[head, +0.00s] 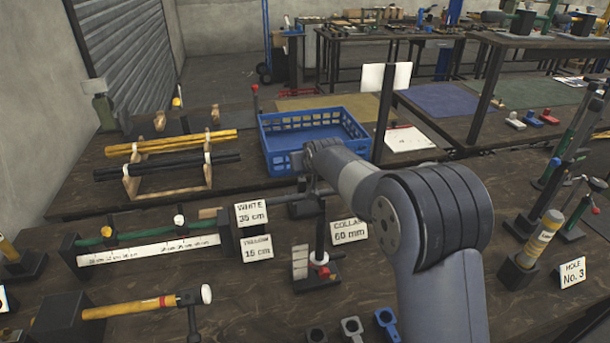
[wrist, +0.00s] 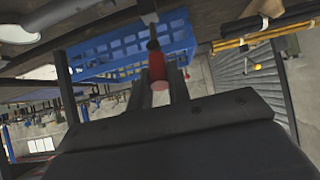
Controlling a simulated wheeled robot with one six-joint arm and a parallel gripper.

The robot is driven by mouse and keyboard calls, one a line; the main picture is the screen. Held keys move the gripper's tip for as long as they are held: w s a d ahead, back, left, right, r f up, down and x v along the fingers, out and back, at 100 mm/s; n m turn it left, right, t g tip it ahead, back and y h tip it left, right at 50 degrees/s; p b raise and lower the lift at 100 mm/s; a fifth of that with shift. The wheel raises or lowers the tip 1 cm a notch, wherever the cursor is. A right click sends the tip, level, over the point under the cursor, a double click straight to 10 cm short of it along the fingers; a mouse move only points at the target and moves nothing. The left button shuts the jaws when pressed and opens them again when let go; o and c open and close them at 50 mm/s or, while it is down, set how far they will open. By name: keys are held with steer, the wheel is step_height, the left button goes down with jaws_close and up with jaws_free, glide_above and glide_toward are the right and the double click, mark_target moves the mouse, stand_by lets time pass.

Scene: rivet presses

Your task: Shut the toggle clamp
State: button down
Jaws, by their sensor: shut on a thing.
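In the wrist view, my gripper (wrist: 160,88) is shut on a red handle grip (wrist: 155,64), which sits between its two fingers. A grey stem runs from the grip towards the top of that picture. I take this for the toggle clamp's handle; the clamp's body is not clear there. In the head view my arm reaches over the bench, and its end (head: 312,160) is near a dark upright (head: 320,228). A small fixture with a red part (head: 322,259) stands at the upright's foot. My fingers and the handle are mostly hidden there, so the clamp's angle cannot be told.
A blue crate (head: 275,155) stands just behind my arm's end. A measuring rail (head: 150,247) with a green rod lies left, near signs and a yellow-handled hammer (head: 125,308). A rack of yellow and black rods (head: 180,145) is behind. A striped cylinder (head: 540,240) stands right.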

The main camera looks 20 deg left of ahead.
steer(key=shift+s+d+f+t+y+b, duration=0.5)
steer(key=shift+s+f+t+y+b, duration=0.45)
steer(key=shift+b, duration=3.15)
steer(key=shift+r+t+h, duration=0.1)
steer(key=shift+t+h, duration=0.15)
steer(key=c, duration=1.3)
jaws_free()
steer(key=shift+w+r, duration=0.1)
steer(key=shift+r, duration=0.1)
step_height(320, 180, up, 10)
steer(key=shift+f+p, duration=0.15)
steer(key=shift+p, duration=0.4)
steer(key=shift+c, duration=0.4)
